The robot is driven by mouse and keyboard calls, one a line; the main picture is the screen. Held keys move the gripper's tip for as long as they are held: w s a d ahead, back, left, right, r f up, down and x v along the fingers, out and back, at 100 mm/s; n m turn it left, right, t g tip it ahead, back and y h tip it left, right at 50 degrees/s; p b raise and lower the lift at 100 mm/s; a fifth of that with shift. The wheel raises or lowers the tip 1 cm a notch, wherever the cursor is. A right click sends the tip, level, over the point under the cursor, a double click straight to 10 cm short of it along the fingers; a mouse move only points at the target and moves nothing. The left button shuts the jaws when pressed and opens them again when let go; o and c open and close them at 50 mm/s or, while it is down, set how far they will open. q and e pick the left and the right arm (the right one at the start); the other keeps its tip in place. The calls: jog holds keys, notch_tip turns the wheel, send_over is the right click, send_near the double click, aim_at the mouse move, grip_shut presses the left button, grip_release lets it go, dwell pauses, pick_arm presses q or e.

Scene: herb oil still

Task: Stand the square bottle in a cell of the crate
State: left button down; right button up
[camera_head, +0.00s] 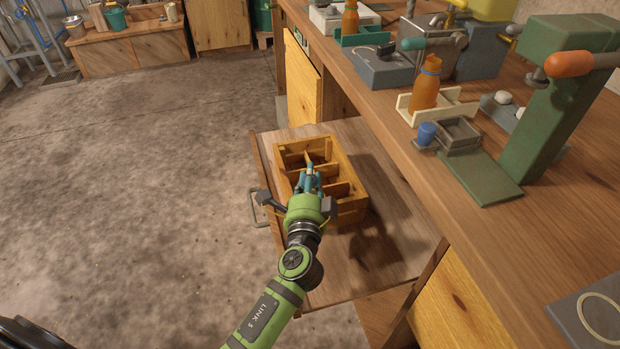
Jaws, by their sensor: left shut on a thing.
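The wooden crate (352,207) with several divided cells stands on a pulled-out wooden board beside the bench. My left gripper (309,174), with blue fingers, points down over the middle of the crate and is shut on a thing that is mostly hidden. A small orange-brown piece, seemingly of the square bottle (308,156), shows just beyond the fingertips. The gripper and crate walls hide the rest, so I cannot tell whether its base touches the cell floor. My right gripper is not in view.
On the bench, an orange bottle (425,87) with a blue collar stands in a pale tray, and another orange bottle (350,18) stands farther back. A green press-like stand (550,120) rises at right. The board (400,250) is bare right of the crate.

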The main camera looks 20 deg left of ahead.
pick_arm(q)
jog(key=c, duration=1)
grip_release()
jog(key=shift+f, duration=0.1)
jog(key=shift+c, duration=0.2)
jog(key=b+v, duration=0.1)
jog(key=v, duration=1.1)
